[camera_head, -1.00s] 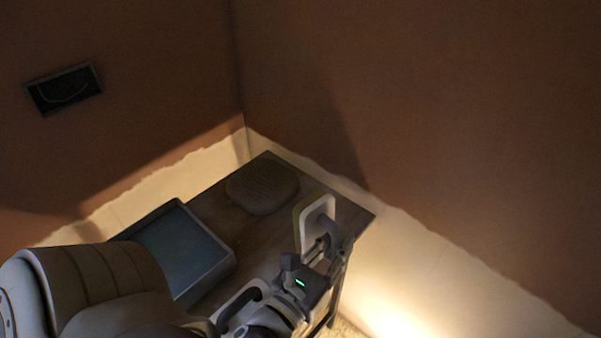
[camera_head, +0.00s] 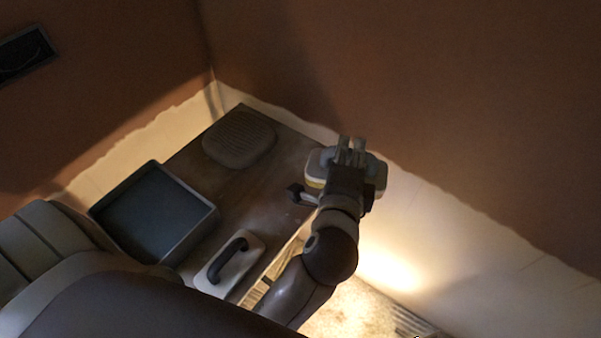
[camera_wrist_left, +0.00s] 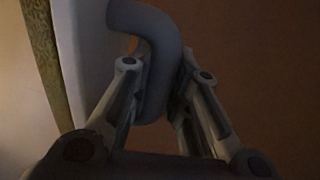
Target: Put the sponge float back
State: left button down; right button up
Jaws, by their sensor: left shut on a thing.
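The sponge float has a white plate (camera_head: 318,162), a yellow sponge layer (camera_head: 314,184) and a grey handle. My left gripper (camera_head: 350,150) is shut on that handle, and covers much of the float in the head view. The float is near the right edge of the table, with its yellow layer showing below the plate; I cannot tell its height. In the left wrist view the grey handle (camera_wrist_left: 158,60) sits between the fingers, with the white plate (camera_wrist_left: 88,50) and sponge (camera_wrist_left: 45,55) to the left. My right gripper is not in view.
The wooden table (camera_head: 255,195) holds a ribbed rounded pad (camera_head: 240,138) at the back, a blue-grey tray (camera_head: 208,222) at left and another float with a dark handle (camera_head: 222,276) in front. The table middle is clear. Walls meet behind; a wall box (camera_head: 24,56) is upper left.

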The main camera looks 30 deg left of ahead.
pick_arm(q)
jog(key=w+a+f, duration=0.1)
jog(key=a+f, duration=0.3)
jog(key=w+a+f, duration=0.2)
jog(key=a+f, duration=0.2)
jog(key=w+a+f, duration=0.1)
jog(key=a+f, duration=0.3)
jog(key=a, duration=0.1)
jog(key=shift+w, duration=0.4)
jog(key=shift+f, duration=0.4)
jog(key=shift+f, duration=0.1)
jog(key=c, duration=1.4)
grip_release()
jog(key=shift+o, duration=0.2)
